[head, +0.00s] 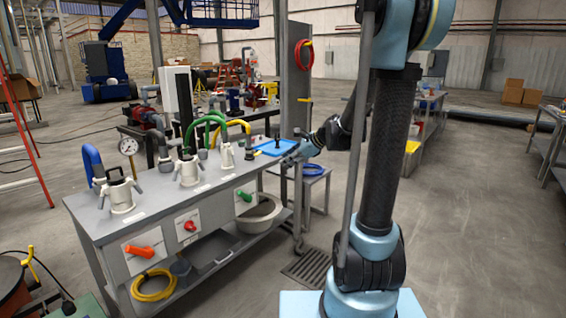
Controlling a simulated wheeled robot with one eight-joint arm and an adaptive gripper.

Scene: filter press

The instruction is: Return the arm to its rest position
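My arm rises at the right of the head view, with a light blue base and a dark column. Its forearm reaches left behind the column, toward the right end of the grey workbench (85,212). My gripper (286,162) is at that end, beside the blue tray (275,146) on the bench top. It is small and partly merged with the background, so I cannot tell whether its fingers are open or shut. I see nothing clearly held in it.
The bench carries several metal filter housings (121,196), a pressure gauge (128,146) and green hoses (207,121). Orange (139,251), red (190,226) and green (244,196) valve handles face the front. A small stool (317,181) stands at its right end. Open floor lies right of my arm.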

